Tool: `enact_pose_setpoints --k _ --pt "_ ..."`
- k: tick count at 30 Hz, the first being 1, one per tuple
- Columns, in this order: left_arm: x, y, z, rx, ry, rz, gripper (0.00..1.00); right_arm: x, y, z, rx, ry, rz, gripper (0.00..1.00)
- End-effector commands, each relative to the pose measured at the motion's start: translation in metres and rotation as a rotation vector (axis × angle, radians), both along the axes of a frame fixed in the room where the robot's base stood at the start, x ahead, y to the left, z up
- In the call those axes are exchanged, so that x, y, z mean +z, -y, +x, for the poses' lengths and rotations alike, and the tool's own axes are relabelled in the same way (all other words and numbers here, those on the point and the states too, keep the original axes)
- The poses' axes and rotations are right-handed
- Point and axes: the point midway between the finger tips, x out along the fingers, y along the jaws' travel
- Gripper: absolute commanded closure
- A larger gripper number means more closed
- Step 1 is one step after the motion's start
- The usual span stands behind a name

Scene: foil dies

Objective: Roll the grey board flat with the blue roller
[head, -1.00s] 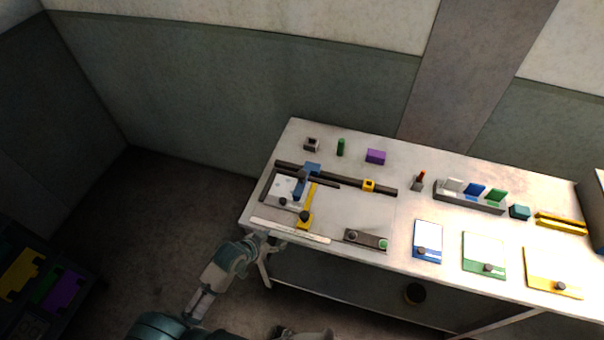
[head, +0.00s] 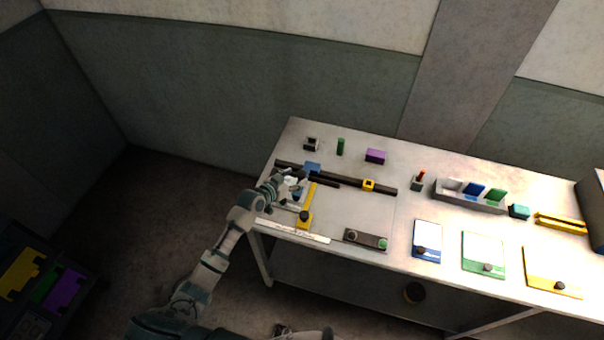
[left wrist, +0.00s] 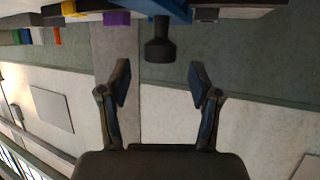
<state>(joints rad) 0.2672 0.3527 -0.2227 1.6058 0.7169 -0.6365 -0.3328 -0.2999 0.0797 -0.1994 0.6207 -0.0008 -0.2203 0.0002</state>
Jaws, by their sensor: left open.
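The blue roller part (head: 313,169) sits at the left end of a dark rail on the table. In the left wrist view a blue bar (left wrist: 170,8) carries a dark knob (left wrist: 160,46). My left gripper (head: 289,179) is over the left of the fixture and hides much of the roller arm and the pale grey board below. In the left wrist view my left gripper (left wrist: 159,80) is open and empty, its fingertips apart, with the knob just beyond them and not between them. My right gripper is not in view.
A yellow bar with a dark knob (head: 304,220) stands just right of my gripper. A yellow block (head: 368,185) sits on the rail (head: 384,190). A pale strip (head: 292,231) lies along the front edge. Blue, green and yellow-edged plates lie to the right.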

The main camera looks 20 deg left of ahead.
Motion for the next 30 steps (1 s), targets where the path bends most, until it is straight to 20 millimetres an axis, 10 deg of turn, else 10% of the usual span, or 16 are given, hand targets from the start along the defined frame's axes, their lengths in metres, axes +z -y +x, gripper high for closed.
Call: enact_pose_setpoints --k 19,27,30 --pt "-0.018 0.018 0.039 0.000 0.000 0.001 0.37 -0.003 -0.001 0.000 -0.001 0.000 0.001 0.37" --pt "-0.019 0.018 0.039 0.001 0.000 0.002 0.99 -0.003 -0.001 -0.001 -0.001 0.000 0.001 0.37" --pt "-0.019 0.018 0.039 0.001 0.000 0.002 1.00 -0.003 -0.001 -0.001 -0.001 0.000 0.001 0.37"
